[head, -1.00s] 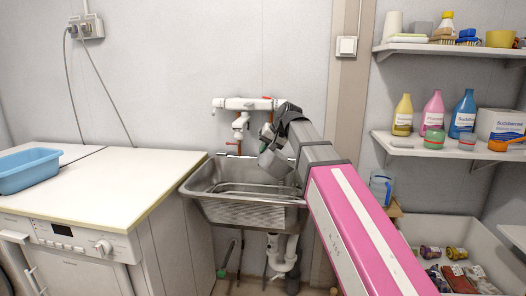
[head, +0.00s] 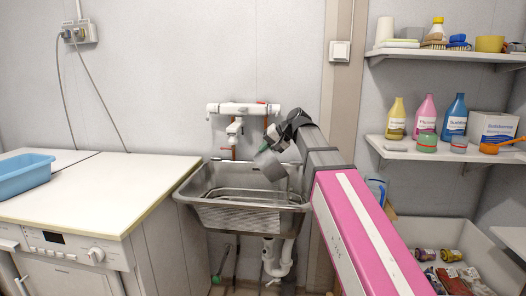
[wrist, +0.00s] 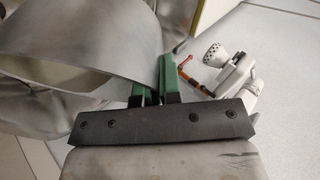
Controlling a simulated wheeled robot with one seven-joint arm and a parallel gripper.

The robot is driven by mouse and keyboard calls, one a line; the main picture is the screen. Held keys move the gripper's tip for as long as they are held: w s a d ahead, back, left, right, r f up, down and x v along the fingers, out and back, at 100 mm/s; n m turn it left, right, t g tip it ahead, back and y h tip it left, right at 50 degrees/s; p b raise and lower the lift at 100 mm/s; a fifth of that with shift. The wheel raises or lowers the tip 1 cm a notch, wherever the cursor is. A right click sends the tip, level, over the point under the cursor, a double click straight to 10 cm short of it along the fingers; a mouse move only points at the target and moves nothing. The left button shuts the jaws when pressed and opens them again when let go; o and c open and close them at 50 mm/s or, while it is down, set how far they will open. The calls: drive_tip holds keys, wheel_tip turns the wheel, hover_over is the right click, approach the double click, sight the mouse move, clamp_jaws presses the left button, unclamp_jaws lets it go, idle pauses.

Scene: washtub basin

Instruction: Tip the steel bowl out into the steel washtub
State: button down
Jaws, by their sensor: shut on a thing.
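The steel washtub (head: 250,217) is a grey sink on the wall in the middle of the head view. The steel bowl (head: 272,165) is over the basin, strongly tilted, below the end of my arm. In the wrist view the bowl (wrist: 105,35) fills the upper left, its curved rim close to the camera. My gripper (wrist: 168,75) has green fingers, shut on the bowl's edge; in the head view my gripper (head: 264,147) is small, above the basin. I cannot see any contents in the bowl or falling from it.
White pipes with a tap (head: 243,109) are on the wall just behind the basin; they show close by in the wrist view (wrist: 235,75). A white worktop (head: 95,190) with a blue tub (head: 22,174) stands left. Shelves (head: 440,150) with bottles are right.

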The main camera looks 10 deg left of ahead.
drive_tip(key=d+y, duration=0.1)
drive_tip(key=w+d+r+y, duration=0.1)
drive_tip(key=d, duration=0.1)
drive_tip(key=d+r+m+y, duration=0.1)
drive_tip(key=y, duration=0.1)
drive_tip(key=shift+w+d+r+g, duration=0.2)
drive_tip(key=shift+d+g, duration=0.05)
drive_tip(key=shift+g, duration=0.15)
idle(1.0)
idle(1.3)
